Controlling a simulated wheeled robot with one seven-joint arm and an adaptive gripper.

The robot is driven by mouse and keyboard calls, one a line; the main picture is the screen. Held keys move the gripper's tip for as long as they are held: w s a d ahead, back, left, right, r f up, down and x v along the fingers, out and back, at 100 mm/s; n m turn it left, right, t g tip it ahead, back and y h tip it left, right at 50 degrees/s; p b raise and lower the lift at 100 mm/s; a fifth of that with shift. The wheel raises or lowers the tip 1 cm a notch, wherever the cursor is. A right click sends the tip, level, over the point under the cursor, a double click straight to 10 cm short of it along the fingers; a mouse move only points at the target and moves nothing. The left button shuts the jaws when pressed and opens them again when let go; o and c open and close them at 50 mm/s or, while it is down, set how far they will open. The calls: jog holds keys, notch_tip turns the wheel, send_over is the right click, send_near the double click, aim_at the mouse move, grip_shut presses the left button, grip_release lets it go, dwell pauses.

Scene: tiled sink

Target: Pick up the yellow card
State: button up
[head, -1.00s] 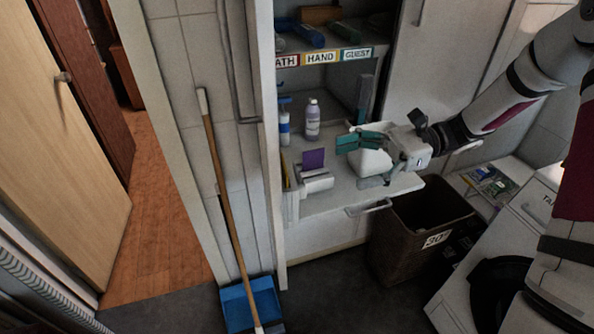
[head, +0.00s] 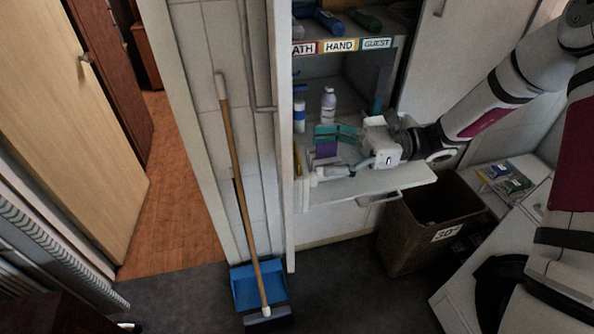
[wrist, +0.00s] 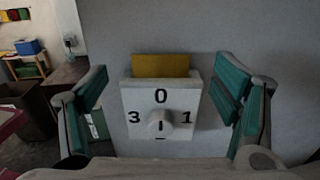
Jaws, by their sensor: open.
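The yellow card (wrist: 160,65) stands up from behind a white block with a knob and the digits 0, 1 and 3 (wrist: 133,98) in the wrist view. Its lower part is hidden by that block. A thin yellow strip (head: 298,160) shows by the cabinet's left panel in the head view; I cannot tell surely that it is the card. My gripper (head: 333,153) is open above the white shelf. In the wrist view my gripper (wrist: 163,85) has its green-padded fingers to the left and right of the card and block, apart from both.
A lilac bottle (head: 328,106) and a blue-and-white bottle (head: 299,116) stand behind. The cabinet's left panel (head: 281,90) bounds the shelf. A dark bin (head: 410,240) is below right.

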aim_at(304, 161)
jog(key=a, duration=0.1)
jog(key=a+p, duration=0.1)
jog(key=a, duration=0.2)
jog(key=shift+s+a, duration=0.3)
jog(key=shift+a, duration=0.05)
jog(key=shift+c, duration=0.6)
jog(key=c, duration=1)
jog(key=shift+o, duration=0.2)
jog(key=shift+r, duration=0.1)
